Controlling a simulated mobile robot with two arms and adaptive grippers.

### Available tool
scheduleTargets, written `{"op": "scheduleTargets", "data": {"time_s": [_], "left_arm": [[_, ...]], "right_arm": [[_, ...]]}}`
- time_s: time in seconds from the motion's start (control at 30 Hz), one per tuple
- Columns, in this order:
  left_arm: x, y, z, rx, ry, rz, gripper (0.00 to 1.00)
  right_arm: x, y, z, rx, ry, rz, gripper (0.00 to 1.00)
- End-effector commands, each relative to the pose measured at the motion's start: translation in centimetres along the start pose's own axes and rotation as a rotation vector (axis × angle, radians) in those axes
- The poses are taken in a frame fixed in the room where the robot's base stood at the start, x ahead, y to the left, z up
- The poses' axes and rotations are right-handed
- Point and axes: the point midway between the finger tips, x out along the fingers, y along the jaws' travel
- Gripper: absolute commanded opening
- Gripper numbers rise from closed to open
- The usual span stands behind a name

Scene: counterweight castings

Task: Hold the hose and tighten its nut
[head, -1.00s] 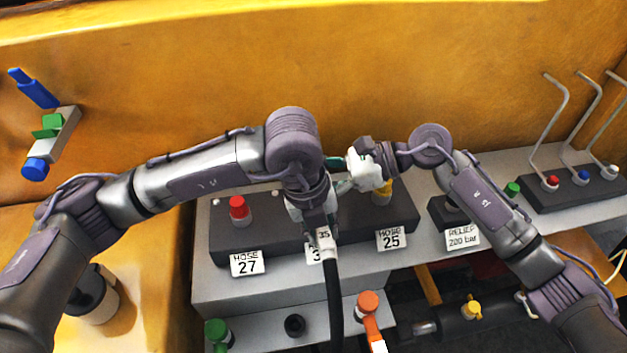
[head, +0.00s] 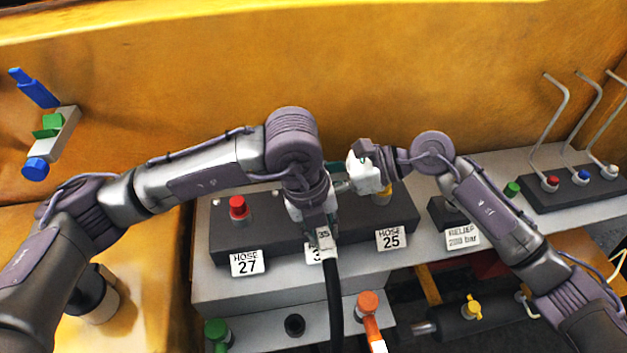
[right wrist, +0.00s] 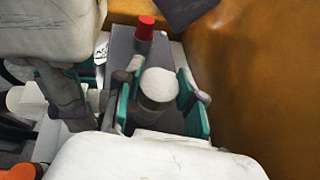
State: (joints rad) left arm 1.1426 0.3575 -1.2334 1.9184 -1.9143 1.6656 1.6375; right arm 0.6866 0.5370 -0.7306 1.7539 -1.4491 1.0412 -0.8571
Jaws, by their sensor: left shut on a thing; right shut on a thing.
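The black hose (head: 334,300) hangs down from my left gripper (head: 325,222), which is shut on its upper end near a tag marked 35 (head: 324,238). My right gripper (head: 342,186) is just behind and to the right, its fingers partly hidden by the left wrist. In the right wrist view, its green pads (right wrist: 158,105) stand on both sides of a pale grey, round-topped fitting (right wrist: 158,86), which I take for the nut; it is shut on it. The left gripper's white body (right wrist: 50,28) shows close beside it there. The hose's joint is hidden in the head view.
The dark block (head: 270,242) carries a red-capped port (head: 238,208) over label HOSE 27 (head: 246,263) and a yellow one by label HOSE 25 (head: 391,239). The middle label is mostly covered. Bent levers (head: 553,120) stand at right. An orange-capped part (head: 368,303) is in front.

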Motion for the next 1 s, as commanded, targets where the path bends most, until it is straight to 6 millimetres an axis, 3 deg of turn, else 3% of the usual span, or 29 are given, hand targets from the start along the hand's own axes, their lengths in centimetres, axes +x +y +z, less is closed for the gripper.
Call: {"op": "scheduleTargets", "data": {"time_s": [0.5, 1.0], "left_arm": [[-0.02, -0.03, -0.11, 0.002, 0.002, 0.000, 0.00], [-0.02, -0.06, -0.13, 0.002, 0.002, -0.001, 0.00]], "right_arm": [[0.02, 0.06, -0.21, 0.128, 0.003, -0.312, 0.04], [-0.06, -0.04, -0.19, 0.173, 0.001, -0.418, 0.04]]}}
